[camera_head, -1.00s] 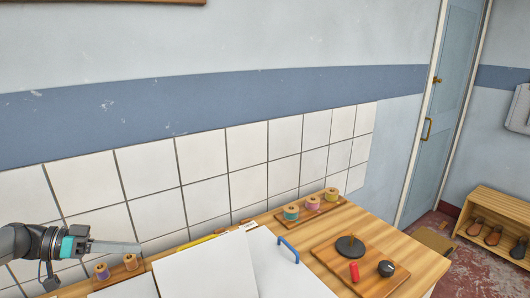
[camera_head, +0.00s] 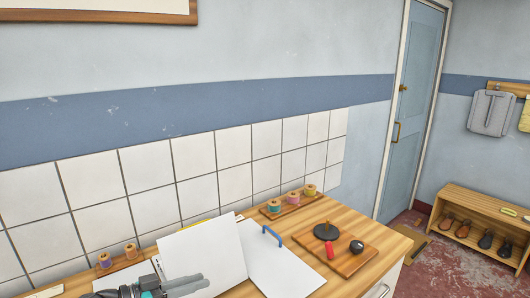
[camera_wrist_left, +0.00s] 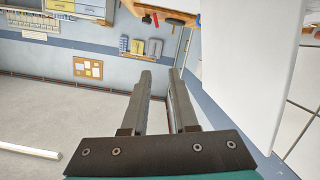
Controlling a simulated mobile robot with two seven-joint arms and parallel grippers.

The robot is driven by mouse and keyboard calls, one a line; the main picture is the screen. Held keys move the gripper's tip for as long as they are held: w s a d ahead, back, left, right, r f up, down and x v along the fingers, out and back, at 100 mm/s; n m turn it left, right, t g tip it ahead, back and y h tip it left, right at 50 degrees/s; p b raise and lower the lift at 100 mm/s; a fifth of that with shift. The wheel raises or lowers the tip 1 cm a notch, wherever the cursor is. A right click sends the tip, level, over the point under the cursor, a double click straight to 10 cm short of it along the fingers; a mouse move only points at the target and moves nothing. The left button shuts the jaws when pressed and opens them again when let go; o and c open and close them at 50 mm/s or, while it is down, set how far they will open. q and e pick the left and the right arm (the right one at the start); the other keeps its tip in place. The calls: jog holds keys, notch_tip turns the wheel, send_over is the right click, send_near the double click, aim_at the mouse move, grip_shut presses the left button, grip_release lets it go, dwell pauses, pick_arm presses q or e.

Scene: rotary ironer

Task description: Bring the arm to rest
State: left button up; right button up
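My left gripper (camera_head: 188,284) is low in the head view, in front of the white panels of the machine on the table. In the left wrist view its two dark fingers (camera_wrist_left: 160,74) stand apart with nothing between them, so it is open and empty. The white machine shows as a tilted panel (camera_head: 203,257) and a flatter panel (camera_head: 280,272) with a blue handle (camera_head: 271,236). In the wrist view a large white panel (camera_wrist_left: 245,60) is close on the right of the fingers. My right gripper is not in view.
The wooden table (camera_head: 385,246) holds a board (camera_head: 360,262) with a red item, a dark disc and a dark knob. Thread spools (camera_head: 293,199) stand at the tiled wall, with more spools (camera_head: 105,260) at left. A shoe rack (camera_head: 475,222) stands at the right.

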pick_arm(q)
jog(key=s+d+f+n+t+y, duration=0.35)
jog(key=s+d+y, duration=0.2)
jog(key=d, duration=0.55)
jog(key=s+a+f+n+g+y, duration=0.1)
jog(key=s+a+f+g+y, duration=0.3)
jog(key=s, duration=0.9)
jog(key=s+a+n+g+y, duration=0.1)
jog(key=s+a+g+y, duration=0.35)
jog(key=s, duration=0.75)
notch_tip(320, 180, down, 27)
jog(key=s+a+g+h+b, duration=0.2)
jog(key=b, duration=0.4)
jog(key=s+a+f+b, duration=0.1)
jog(key=s+f+b, duration=0.2)
jog(key=s+f, duration=0.4)
jog(key=s+a+f+g+b, duration=0.1)
jog(key=s+a+f+b, duration=0.1)
jog(key=s+f, duration=0.6)
notch_tip(320, 180, down, 6)
jog(key=shift+s+y+b, duration=0.3)
jog(key=shift+b, duration=0.25)
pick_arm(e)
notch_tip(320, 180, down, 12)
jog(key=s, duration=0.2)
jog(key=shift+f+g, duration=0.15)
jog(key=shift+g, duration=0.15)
